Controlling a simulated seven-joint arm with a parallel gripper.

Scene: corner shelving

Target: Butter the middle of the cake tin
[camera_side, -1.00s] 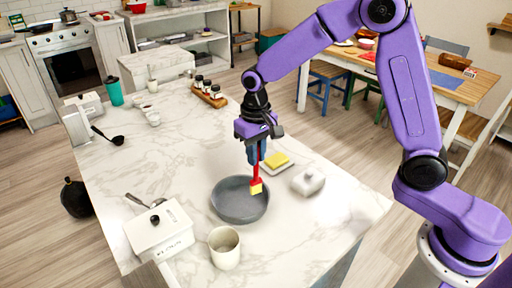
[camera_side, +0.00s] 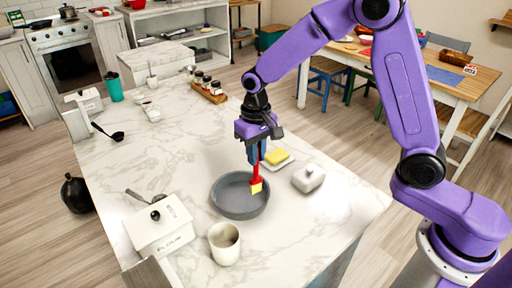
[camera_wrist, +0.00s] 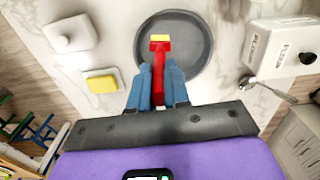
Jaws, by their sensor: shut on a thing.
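The cake tin (camera_side: 232,208) is a round, dark grey pan on the marble counter; it also shows in the wrist view (camera_wrist: 200,68). My gripper (camera_side: 258,160) points down over the tin's right side, with blue fingers shut on a red-handled brush (camera_side: 257,179). The brush's tip (camera_side: 257,189) is yellow. In the wrist view the brush (camera_wrist: 159,65) reaches from between the fingers over the tin. I cannot tell whether its tip touches the tin's floor. The butter (camera_side: 276,156) is a yellow block on a white dish (camera_side: 283,165), behind the tin and to its right.
A white butter lid (camera_side: 308,178) stands right of the tin. A flour box (camera_side: 160,228) and a cream mug (camera_side: 224,243) stand in front. A spice rack (camera_side: 209,92) is farther back.

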